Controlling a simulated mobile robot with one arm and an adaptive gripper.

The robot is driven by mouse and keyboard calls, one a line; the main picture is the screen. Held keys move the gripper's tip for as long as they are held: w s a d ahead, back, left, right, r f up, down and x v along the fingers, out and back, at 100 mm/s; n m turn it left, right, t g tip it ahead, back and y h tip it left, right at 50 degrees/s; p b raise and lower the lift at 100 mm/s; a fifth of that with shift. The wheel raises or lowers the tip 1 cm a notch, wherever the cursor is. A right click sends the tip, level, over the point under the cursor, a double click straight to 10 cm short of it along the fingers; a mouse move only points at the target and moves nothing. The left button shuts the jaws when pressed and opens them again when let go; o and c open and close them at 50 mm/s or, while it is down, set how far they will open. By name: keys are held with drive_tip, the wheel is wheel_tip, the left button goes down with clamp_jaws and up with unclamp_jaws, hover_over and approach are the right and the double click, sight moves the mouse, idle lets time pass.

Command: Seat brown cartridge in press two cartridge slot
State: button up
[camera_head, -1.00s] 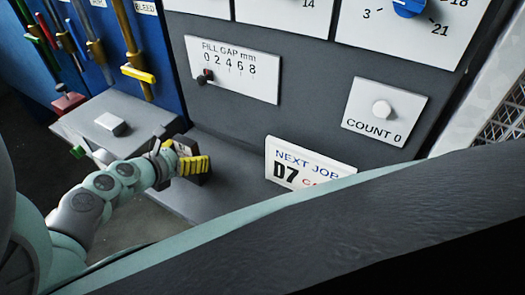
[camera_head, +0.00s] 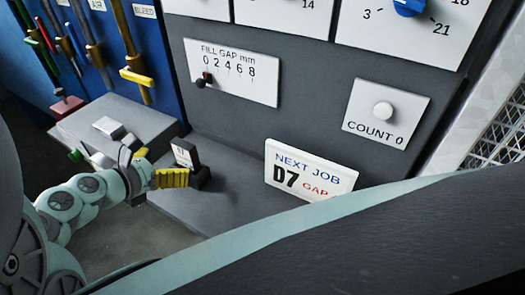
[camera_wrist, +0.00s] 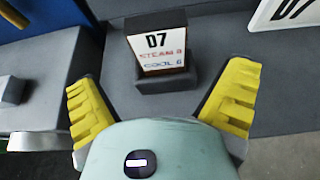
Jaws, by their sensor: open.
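The brown cartridge (camera_wrist: 157,48) stands upright in a dark holder (camera_wrist: 165,82) on the grey ledge in the wrist view. The cartridge's lower end is hidden inside the holder. In the head view the cartridge (camera_head: 185,153) also stands in the dark holder (camera_head: 201,178). My gripper (camera_wrist: 160,98) is open, its yellow fingers wide apart on either side, short of the cartridge and not touching it. In the head view my gripper (camera_head: 186,177) is just left of the holder.
A NEXT JOB D7 sign (camera_head: 308,170) stands on the ledge to the right. A grey block with a raised button (camera_head: 108,128) is at the left, near coloured levers (camera_head: 137,78). The dark press panel (camera_head: 300,105) rises behind. Bare ledge lies between holder and sign.

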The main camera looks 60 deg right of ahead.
drive_tip(key=v, duration=0.6)
idle(0.3)
